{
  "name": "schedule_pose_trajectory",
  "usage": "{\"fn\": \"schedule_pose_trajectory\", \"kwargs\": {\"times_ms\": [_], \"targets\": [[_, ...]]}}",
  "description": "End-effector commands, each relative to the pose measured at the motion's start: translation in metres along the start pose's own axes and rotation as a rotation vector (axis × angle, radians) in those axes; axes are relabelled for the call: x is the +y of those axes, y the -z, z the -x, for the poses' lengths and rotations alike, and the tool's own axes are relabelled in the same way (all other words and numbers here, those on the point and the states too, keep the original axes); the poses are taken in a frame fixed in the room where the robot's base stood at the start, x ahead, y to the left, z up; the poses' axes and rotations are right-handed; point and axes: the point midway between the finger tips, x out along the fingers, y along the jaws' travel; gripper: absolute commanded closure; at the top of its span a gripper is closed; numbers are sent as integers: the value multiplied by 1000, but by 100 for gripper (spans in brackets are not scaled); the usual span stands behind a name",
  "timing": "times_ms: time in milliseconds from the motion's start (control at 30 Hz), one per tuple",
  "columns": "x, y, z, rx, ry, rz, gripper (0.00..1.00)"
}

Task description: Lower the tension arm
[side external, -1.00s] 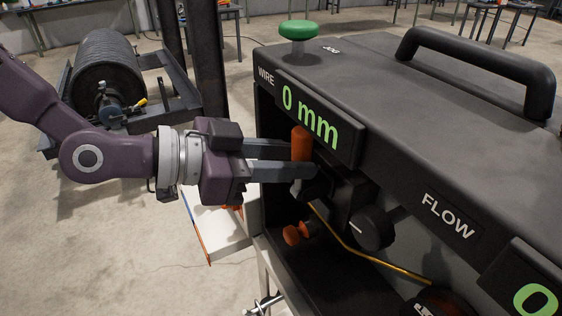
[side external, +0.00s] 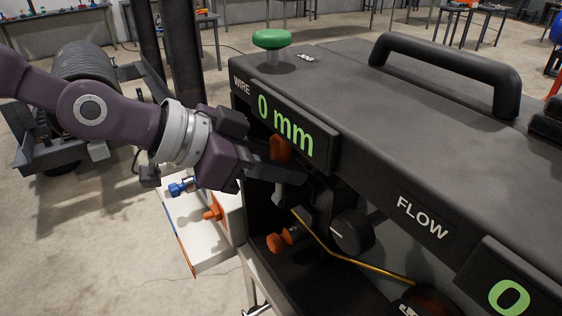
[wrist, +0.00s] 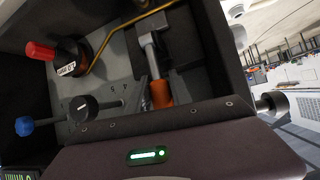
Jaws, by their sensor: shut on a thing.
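The tension arm is a lever with an orange handle (side external: 281,148), inside the open front of the dark machine, partly behind the "0 mm" panel. My gripper (side external: 288,176) reaches in from the left, angled down to the right, with its fingers shut on the tension arm. In the wrist view the orange handle (wrist: 160,94) shows at the end of a grey metal lever (wrist: 150,50).
The "0 mm" display panel (side external: 288,125) hangs close above my fingers. Below are an orange knob (side external: 279,242), a golden wire (side external: 350,260) and a black dial (side external: 351,233). A green mushroom button (side external: 272,39) stands on top. A white box (side external: 205,245) is at the left.

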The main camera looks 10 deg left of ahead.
Motion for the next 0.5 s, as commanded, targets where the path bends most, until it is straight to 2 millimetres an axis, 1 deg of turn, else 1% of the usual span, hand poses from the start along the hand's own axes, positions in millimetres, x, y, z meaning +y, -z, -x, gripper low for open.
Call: {"fn": "schedule_pose_trajectory", "kwargs": {"times_ms": [33, 67, 100, 167, 200, 400, 500], "targets": [[9, 3, 0, 5, -16, -10, 100], [9, 3, 0, 5, -16, -10, 100], [9, 3, 0, 5, -16, -10, 66], [8, 2, 0, 5, -15, -9, 54], [8, 2, 0, 5, -13, -8, 52], [5, 2, 0, 4, -9, -5, 52], [4, 2, 5, 4, -8, -3, 52]]}}
